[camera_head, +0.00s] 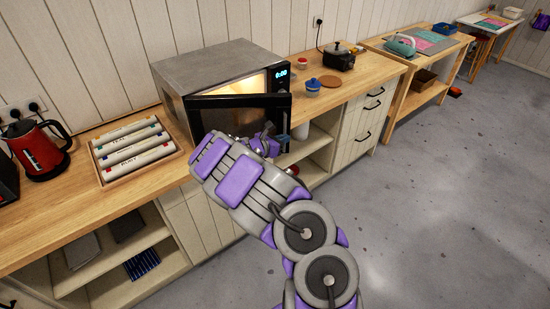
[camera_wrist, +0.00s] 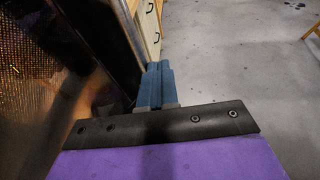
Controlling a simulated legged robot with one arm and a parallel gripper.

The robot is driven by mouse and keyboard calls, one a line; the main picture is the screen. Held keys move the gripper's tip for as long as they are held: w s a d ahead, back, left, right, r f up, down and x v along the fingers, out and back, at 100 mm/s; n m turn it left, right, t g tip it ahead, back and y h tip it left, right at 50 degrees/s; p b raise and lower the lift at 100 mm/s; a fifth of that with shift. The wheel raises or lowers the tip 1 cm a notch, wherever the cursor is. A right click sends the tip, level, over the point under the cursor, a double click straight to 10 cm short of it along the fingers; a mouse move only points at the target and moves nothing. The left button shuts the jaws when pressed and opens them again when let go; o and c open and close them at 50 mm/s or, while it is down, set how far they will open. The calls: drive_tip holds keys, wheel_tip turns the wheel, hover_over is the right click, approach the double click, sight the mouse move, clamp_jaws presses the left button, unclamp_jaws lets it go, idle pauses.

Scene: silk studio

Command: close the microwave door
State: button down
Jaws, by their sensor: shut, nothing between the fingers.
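The microwave (camera_head: 215,66) stands on the wooden counter, grey on top, with a lit interior and a display on its right front. Its black door (camera_head: 222,108) is partly open, angled out from the body; a warm-lit gap shows above its top edge. My gripper (camera_head: 267,136) is in front of the door, toward its right end, with its blue-grey fingers shut and empty. In the wrist view the fingers (camera_wrist: 156,82) are together, just right of a dark edge, and a mesh-patterned door window (camera_wrist: 45,70) fills the left. Contact with the door cannot be told. My arm hides the door's lower part.
A wooden tray of rolls (camera_head: 137,150) and a red kettle (camera_head: 36,148) stand left of the microwave. A blue jar (camera_head: 313,86), a round wooden board (camera_head: 330,81) and a black pot (camera_head: 340,58) stand right. Grey floor (camera_head: 430,190) is clear at right.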

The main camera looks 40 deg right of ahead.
sight(282, 128)
drive_tip(key=w+d+n+t+b, duration=0.1)
drive_tip(key=w+d, duration=0.1)
drive_tip(key=w+d+t+b, duration=0.1)
drive_tip(key=w+d, duration=0.1)
drive_tip(key=w+d+f+n+t+y+b, duration=0.1)
drive_tip(key=w+d, duration=0.1)
drive_tip(key=shift+d+n, duration=0.3)
drive_tip(key=shift+d, duration=0.05)
drive_tip(key=w+d+n+t+y+b, duration=0.4)
drive_tip(key=w+n+t, duration=0.2)
drive_tip(key=w, duration=0.6)
drive_tip(key=shift+w+d+r, duration=0.15)
drive_tip(key=shift+r, duration=0.25)
drive_tip(key=shift+r, duration=0.1)
